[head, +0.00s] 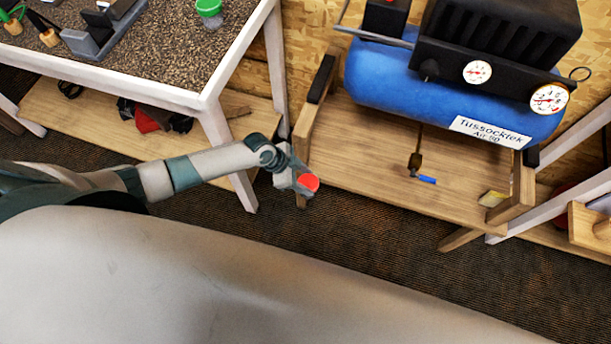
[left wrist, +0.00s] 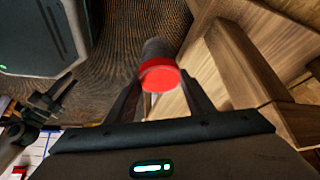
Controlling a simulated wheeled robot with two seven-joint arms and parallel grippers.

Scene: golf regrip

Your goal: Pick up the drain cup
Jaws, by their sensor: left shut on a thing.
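A small cup with a red top, which looks like the drain cup (head: 309,182), is in my left gripper (head: 301,181). In the left wrist view, the cup (left wrist: 158,76) shows a bright red end and a dark grey body between the two fingers. The gripper is shut on it and holds it in front of the compressor's wooden stand, apart from the stand's shelf as far as I can tell. The drain valve (head: 415,163) with a blue lever (head: 427,180) hangs under the blue compressor tank (head: 388,85). My right gripper is not in view.
A white-framed workbench (head: 150,83) stands at the left, with a green-topped cup (head: 209,9) on it. The wooden stand (head: 365,150) holds the compressor, and a yellow object (head: 493,198) lies at its right. The brown floor (head: 370,225) in front is clear.

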